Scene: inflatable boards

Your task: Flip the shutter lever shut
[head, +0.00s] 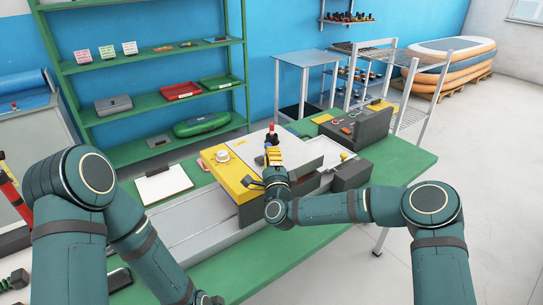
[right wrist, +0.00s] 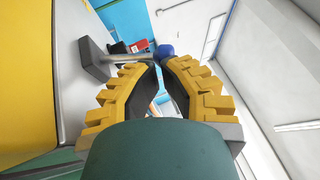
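The lever shows in the right wrist view as a grey rod (right wrist: 125,57) with a blue knob (right wrist: 164,50), on a dark block beside a pale panel. My right gripper (right wrist: 157,64) has its yellow fingers pointing at the knob, with the tips close together. The knob appears at or just beyond the tips; whether they touch it I cannot tell. In the head view my right gripper (head: 273,150) is over the yellow and white machine (head: 232,180), and the lever there is hidden or too small to tell. My left gripper is out of view below the picture.
The machine stands on a green bench (head: 400,165). A clipboard (head: 163,184) lies to its left, and a dark grey box (head: 365,127) stands behind right. A green shelf rack (head: 150,52) is at the back left. Floor is clear at the right.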

